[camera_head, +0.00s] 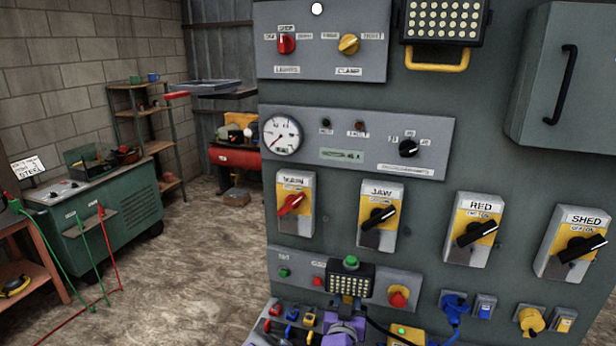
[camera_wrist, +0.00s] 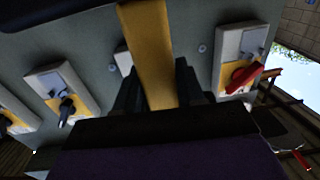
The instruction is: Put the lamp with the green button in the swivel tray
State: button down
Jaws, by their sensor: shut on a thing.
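The lamp with the green button (camera_head: 349,284) is a dark block with a grid of pale lights and a green button on top. It is held upright in front of the control panel, low in the middle of the head view. My purple gripper (camera_head: 346,318) is below it. In the wrist view my gripper's dark fingers (camera_wrist: 155,85) are shut on the lamp's yellow handle (camera_wrist: 148,50). A grey tray with a red handle (camera_head: 215,88), apparently the swivel tray, is at the back left, partly hidden by the panel edge.
A second lamp (camera_head: 444,22) with a yellow handle is high on the panel (camera_head: 490,130). Rotary switches, including the red MAIN switch (camera_head: 293,205), stick out. A green cabinet (camera_head: 100,225) and shelf (camera_head: 148,125) stand left. The floor (camera_head: 200,250) between is clear.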

aim_at(365, 267)
jog(key=shift+m+h, duration=0.4)
jog(key=shift+h, duration=0.2)
jog(key=d+r, duration=0.1)
jog(key=r, duration=0.3)
jog(key=d+r, duration=0.1)
jog(key=r, duration=0.3)
jog(key=d+r, duration=0.1)
jog(key=r, duration=0.3)
jog(key=shift+s+d, duration=0.15)
jog(key=shift+s, duration=0.25)
jog(key=shift+s+d+r, duration=0.1)
jog(key=shift+d+r, duration=0.1)
jog(key=shift+r, duration=0.25)
